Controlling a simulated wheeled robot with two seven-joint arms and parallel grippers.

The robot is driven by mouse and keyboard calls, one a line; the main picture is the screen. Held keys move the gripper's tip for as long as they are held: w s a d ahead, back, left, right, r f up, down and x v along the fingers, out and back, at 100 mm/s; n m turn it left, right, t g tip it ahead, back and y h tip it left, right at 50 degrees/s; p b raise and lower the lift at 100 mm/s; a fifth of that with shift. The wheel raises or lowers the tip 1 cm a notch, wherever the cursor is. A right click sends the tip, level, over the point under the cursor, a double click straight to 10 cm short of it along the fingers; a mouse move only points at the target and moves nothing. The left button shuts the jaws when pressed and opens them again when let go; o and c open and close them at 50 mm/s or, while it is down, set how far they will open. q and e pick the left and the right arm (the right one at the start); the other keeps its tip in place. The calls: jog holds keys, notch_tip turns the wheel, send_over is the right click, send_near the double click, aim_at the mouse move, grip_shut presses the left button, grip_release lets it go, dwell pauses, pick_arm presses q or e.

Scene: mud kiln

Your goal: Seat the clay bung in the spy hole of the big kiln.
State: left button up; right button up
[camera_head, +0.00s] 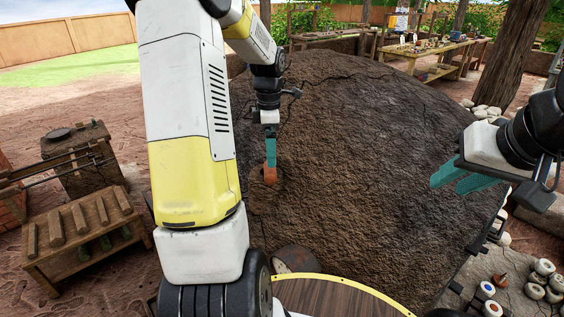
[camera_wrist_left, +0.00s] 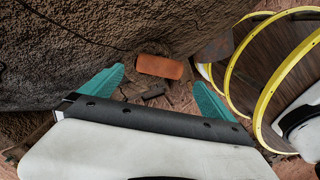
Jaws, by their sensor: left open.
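The big kiln (camera_head: 350,150) is a large dark mud dome filling the middle of the head view. An orange clay piece (camera_head: 270,174), which looks like the bung, shows at a dark round patch on the kiln's left face; how deep it sits I cannot tell. My left gripper (camera_head: 270,158) points down just above it. In the left wrist view the left fingers (camera_wrist_left: 160,88) are apart and empty, with an orange block (camera_wrist_left: 160,66) beyond the tips; whether it is the same piece is unclear. My right gripper (camera_head: 462,180) is open and empty at the right.
A wooden bench (camera_head: 80,230) stands at the left. At the lower right are several round pale pieces (camera_head: 535,285) and a small orange-brown cone (camera_head: 500,280). A long table (camera_head: 430,55) and a tree trunk (camera_head: 512,50) stand behind. The kiln wall is close to my left gripper.

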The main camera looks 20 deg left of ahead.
pick_arm(q)
notch_tip(320, 180, down, 8)
jog(key=shift+r, duration=0.25)
jog(key=c, duration=1.6)
jog(key=shift+r, duration=0.15)
jog(key=shift+r, duration=0.6)
notch_tip(320, 180, up, 2)
jog(key=shift+s+r, duration=0.1)
jog(key=shift+r, duration=0.1)
jog(key=s+d, duration=0.2)
jog(key=s, duration=0.3)
jog(key=s+d, duration=0.2)
jog(key=s, duration=0.2)
jog(key=s+d+r, duration=0.1)
jog(key=s+d, duration=0.1)
jog(key=s, duration=0.3)
jog(key=shift+s, duration=0.35)
